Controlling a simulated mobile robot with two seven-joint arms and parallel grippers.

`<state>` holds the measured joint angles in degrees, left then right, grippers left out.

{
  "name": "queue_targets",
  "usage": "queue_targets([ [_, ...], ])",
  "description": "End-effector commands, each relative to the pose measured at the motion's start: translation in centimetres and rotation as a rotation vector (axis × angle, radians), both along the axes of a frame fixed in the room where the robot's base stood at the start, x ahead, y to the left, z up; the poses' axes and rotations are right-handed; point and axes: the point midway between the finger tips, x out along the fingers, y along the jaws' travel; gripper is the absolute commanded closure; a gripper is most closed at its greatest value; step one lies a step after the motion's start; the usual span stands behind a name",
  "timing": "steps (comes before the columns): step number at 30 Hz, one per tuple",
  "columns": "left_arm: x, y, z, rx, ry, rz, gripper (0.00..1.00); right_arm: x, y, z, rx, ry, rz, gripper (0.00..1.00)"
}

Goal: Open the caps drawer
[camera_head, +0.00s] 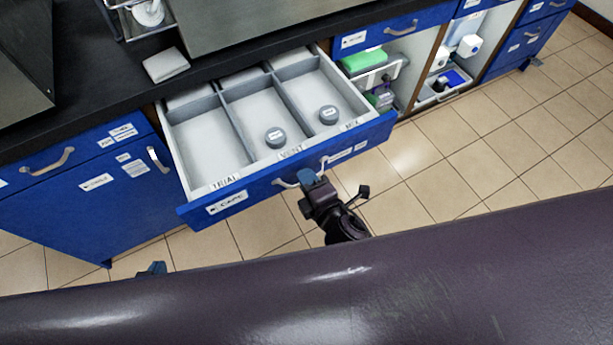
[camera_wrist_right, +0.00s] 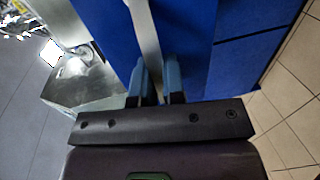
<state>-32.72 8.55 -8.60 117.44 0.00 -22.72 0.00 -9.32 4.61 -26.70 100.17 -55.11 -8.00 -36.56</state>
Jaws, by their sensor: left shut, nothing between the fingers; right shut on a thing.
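The caps drawer (camera_head: 300,160), a blue-fronted drawer labelled CAPS, stands pulled well out of the counter in the head view. Its grey inside has compartments marked TRIAL, VENT and MIX. The left compartment looks empty. My right gripper (camera_head: 312,181) is shut on the drawer's handle (camera_head: 286,184); the handle also runs between its blue fingers in the right wrist view (camera_wrist_right: 144,32). My left gripper (camera_head: 153,269) is shut and empty, low at the left, mostly hidden.
A blue cabinet door (camera_head: 95,190) with a handle is left of the drawer. Open shelves with a green-topped item (camera_head: 362,60) and bottles are to its right. A grey block (camera_head: 166,65) lies on the black countertop (camera_head: 90,90). Tiled floor (camera_head: 480,150) is clear at right.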

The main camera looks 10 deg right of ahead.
Motion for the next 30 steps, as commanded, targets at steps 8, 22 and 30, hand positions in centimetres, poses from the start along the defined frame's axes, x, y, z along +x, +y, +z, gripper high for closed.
queue_targets([
  [8, 0.0, -0.1, 0.0, -0.004, -0.001, 0.004, 1.0, 0.0, 0.0, 0.0, 0.0, 0.0, -0.001, 0.73],
  [22, 0.1, -0.1, 0.1, -0.004, -0.002, 0.004, 1.0, -0.8, -0.3, 0.1, 0.0, 0.001, -0.001, 0.66],
  [30, 0.0, -0.1, 0.3, -0.003, -0.003, 0.004, 1.0, -4.7, -1.5, 1.0, 0.0, 0.001, -0.001, 0.66],
])
